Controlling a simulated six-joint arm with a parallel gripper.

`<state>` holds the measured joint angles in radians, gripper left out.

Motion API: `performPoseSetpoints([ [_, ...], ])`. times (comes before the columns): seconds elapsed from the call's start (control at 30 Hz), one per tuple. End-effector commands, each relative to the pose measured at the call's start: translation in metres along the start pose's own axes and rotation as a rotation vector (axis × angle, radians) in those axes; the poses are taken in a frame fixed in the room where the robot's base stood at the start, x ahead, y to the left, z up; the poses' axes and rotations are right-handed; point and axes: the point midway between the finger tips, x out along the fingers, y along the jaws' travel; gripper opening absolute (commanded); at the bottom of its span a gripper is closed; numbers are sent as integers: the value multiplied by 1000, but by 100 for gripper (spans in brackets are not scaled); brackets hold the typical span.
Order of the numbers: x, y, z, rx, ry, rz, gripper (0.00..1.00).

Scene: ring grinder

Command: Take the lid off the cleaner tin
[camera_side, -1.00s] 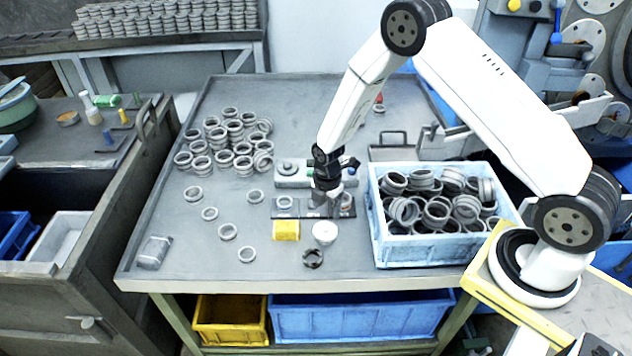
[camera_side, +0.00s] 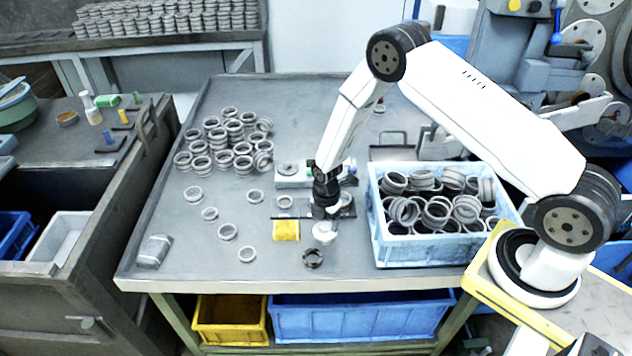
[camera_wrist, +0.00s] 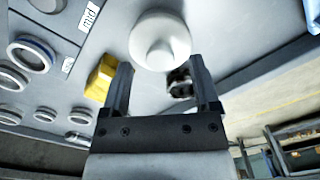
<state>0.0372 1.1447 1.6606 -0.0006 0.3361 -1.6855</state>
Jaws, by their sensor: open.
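The cleaner tin (camera_side: 324,238) is a small white round tin near the front middle of the table, just right of a yellow block. In the wrist view its white lid (camera_wrist: 160,42), with a raised knob in the middle, shows just beyond the fingertips. My gripper (camera_side: 324,216) is over the tin in the side view and partly hides it. In the wrist view my gripper (camera_wrist: 158,78) is open, with its two fingers apart and nothing held between them. I cannot tell how high the fingertips are above the lid.
The yellow block (camera_side: 286,230) stands close on the left, and a dark notched ring (camera_side: 312,258) lies just in front. A light blue crate (camera_side: 445,252) full of rings stands to the right. Loose rings (camera_side: 228,232) lie to the left. The table's front middle is otherwise clear.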

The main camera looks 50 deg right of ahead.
Motion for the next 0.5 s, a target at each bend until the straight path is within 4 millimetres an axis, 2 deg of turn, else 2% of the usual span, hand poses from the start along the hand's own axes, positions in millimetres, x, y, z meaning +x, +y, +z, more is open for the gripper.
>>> performPoseSetpoints([
  [0.2,15,0,0,0,-1,-1,79],
  [0.5,16,0,0,0,-1,0,79],
])
